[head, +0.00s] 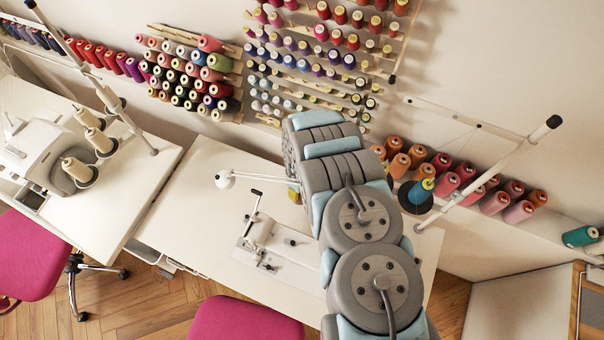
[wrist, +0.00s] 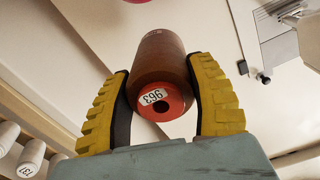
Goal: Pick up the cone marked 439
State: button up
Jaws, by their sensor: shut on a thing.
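In the wrist view a brown thread cone (wrist: 162,58) with an orange-red end sits between the two yellow ribbed fingers of my gripper (wrist: 162,72). The gripper is shut on it. A white label on its end shows upside down and seems to read 963, not 439. In the head view my arm covers most of the gripper; only a bit of yellow finger (head: 294,194) shows at its left edge, above the white table (head: 195,215). The held cone is hidden there. I cannot make out a cone marked 439 in either view.
A wall rack (head: 190,75) holds many cones. A shelf of orange and pink cones (head: 495,203) runs behind my arm at the right. A sewing machine (head: 265,245) stands on the table. White cones (wrist: 30,158) show at the lower left of the wrist view.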

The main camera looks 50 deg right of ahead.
jog(key=shift+f+p, duration=0.5)
jog(key=shift+f, duration=1.7)
jog(key=shift+f, duration=0.15)
jog(key=o, duration=1.2)
notch_tip(320, 180, up, 12)
jog(key=p, duration=0.4)
jog(key=shift+c, duration=1.4)
